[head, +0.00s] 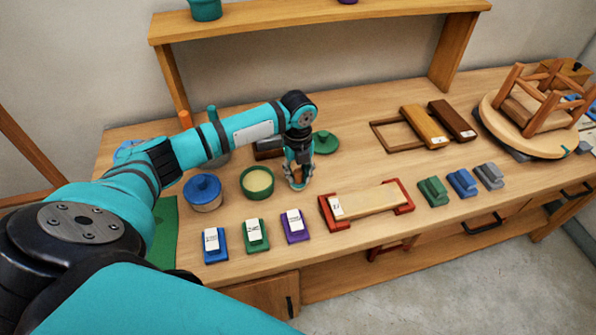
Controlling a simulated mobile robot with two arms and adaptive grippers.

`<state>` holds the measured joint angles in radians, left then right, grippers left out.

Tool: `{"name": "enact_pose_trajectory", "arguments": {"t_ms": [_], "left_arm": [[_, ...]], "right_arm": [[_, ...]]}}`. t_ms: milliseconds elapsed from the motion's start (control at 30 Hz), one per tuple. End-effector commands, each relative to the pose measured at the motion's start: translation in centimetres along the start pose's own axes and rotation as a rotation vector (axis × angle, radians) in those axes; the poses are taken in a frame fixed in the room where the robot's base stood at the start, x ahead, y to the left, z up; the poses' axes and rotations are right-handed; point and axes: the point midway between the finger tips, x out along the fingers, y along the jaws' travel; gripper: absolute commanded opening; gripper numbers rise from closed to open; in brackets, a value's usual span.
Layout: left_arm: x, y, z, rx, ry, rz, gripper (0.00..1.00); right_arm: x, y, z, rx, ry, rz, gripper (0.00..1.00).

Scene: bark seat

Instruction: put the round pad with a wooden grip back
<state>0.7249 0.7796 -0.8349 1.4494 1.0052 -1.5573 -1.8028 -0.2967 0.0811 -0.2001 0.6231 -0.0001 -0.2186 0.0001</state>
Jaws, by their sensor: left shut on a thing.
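My left gripper (298,181) points down just right of an open green pot (257,182) with pale yellow contents. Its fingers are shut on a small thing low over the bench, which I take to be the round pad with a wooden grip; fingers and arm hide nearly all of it. I cannot tell whether it touches the bench top. A green round lid (326,142) lies behind and right of the gripper. My right gripper is not in view.
A blue lidded pot (203,192) stands left. Blue, green and purple labelled blocks (295,225) line the front edge. A red-ended clamp (366,204) holds a board. Coloured blocks (461,183), wooden frames (392,133) and an upturned stool (532,125) stand right. A shelf (330,20) spans the back.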

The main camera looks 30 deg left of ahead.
Motion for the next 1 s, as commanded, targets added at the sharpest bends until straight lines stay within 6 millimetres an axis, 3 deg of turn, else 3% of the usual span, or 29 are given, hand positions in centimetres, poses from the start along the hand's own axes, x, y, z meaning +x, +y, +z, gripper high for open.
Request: {"name": "enact_pose_trajectory", "arguments": {"t_ms": [133,167,333,700,1000], "left_arm": [[0.3,0.0,0.0,0.0,0.001,0.0,0.0],[0.3,0.0,0.0,0.0,0.0,0.0,0.27],[0.3,0.0,0.0,0.0,0.001,0.0,0.48],[-0.5,0.0,0.1,-0.001,-0.001,-0.001,0.48],[-6.4,-0.1,0.1,0.0,-0.004,-0.004,0.48]], "right_arm": [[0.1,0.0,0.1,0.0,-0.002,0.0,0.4],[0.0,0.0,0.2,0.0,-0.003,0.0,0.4],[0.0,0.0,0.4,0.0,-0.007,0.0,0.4],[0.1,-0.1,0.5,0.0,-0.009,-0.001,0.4],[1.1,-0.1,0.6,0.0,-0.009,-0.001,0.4]]}}
